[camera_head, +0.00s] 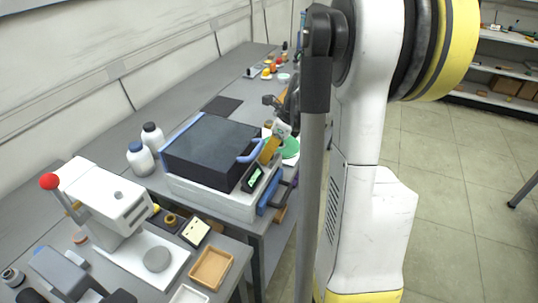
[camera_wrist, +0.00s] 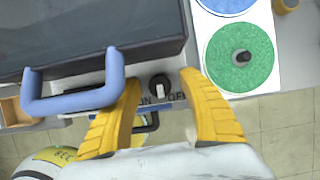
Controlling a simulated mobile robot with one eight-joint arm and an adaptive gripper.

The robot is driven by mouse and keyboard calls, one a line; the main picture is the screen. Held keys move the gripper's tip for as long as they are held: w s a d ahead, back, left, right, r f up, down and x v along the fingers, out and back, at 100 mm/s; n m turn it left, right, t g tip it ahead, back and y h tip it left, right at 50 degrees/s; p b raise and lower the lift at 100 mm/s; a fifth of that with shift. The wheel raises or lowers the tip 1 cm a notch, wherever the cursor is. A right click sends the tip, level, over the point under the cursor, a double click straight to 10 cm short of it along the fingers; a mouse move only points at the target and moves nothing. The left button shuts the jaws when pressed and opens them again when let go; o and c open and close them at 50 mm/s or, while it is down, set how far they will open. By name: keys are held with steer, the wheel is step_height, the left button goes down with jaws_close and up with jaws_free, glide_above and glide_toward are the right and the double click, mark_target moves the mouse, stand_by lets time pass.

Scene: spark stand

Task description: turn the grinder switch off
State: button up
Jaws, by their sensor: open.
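My gripper (camera_wrist: 160,77) has yellow fingers, open, one on each side of the knob with gaps. In the head view my gripper (camera_head: 274,143) is beside the green disc (camera_head: 290,149), and the switch is hidden.
A dark-lidded box (camera_head: 210,147) with a blue handle (camera_head: 250,152) stands close left of my gripper. The handle (camera_wrist: 75,98) is near my left finger in the wrist view. A white press (camera_head: 110,200) is at the near left.

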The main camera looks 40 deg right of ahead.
jaws_close()
steer(key=shift+n, duration=0.4)
steer(key=n+y+p, duration=0.1)
steer(key=n, duration=0.2)
steer(key=shift+n+g, duration=0.3)
steer(key=shift+g, duration=0.1)
steer(key=shift+n+g+y+p, duration=0.45)
steer(key=shift+n+g+y, duration=0.2)
steer(key=shift+n, duration=1.55)
